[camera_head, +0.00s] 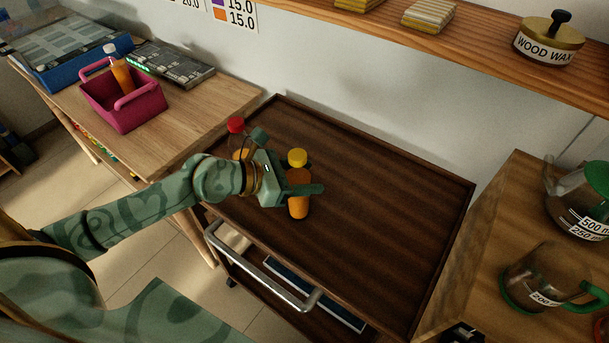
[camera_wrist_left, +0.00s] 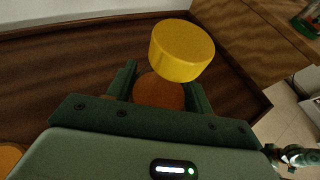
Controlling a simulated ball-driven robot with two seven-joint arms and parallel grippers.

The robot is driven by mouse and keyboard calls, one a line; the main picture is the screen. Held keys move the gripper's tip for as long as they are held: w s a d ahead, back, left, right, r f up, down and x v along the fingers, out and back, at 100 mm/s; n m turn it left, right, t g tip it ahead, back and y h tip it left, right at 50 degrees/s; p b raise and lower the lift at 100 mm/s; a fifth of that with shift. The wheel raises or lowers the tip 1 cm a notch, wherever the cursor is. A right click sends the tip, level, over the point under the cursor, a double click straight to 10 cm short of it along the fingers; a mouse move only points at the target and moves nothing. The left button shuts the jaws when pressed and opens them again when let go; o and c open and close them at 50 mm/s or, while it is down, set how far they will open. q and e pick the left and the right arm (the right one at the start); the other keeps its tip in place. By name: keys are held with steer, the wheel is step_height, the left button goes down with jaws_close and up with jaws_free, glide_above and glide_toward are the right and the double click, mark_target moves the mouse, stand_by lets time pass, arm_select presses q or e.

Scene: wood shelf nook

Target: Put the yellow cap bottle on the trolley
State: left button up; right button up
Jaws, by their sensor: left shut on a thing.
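The yellow cap bottle (camera_head: 299,206) is orange with a yellow cap and stands upright over the dark wood top of the trolley (camera_head: 375,215). I cannot tell if its base touches the top. My left gripper (camera_head: 304,190) is shut on this bottle, with fingers on both sides of its body. In the left wrist view the yellow cap (camera_wrist_left: 181,50) rises above the fingers (camera_wrist_left: 158,84), and the orange body shows between them. A red cap bottle (camera_head: 236,125) stands on the trolley behind my left wrist, partly hidden. My right gripper is not in view.
A wooden table (camera_head: 215,105) on the left holds a magenta basket (camera_head: 121,108) with an orange bottle. Right of the trolley, a counter (camera_head: 461,265) holds glass jugs (camera_head: 545,280). A shelf (camera_head: 450,50) runs along the wall. The trolley's middle and right are clear.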

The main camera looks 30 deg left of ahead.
arm_select(q)
steer(key=o, duration=1.2)
steer(key=shift+s+r, duration=0.1)
steer(key=shift+r, duration=0.05)
steer(key=p+v, duration=0.1)
steer(key=v, duration=1.1)
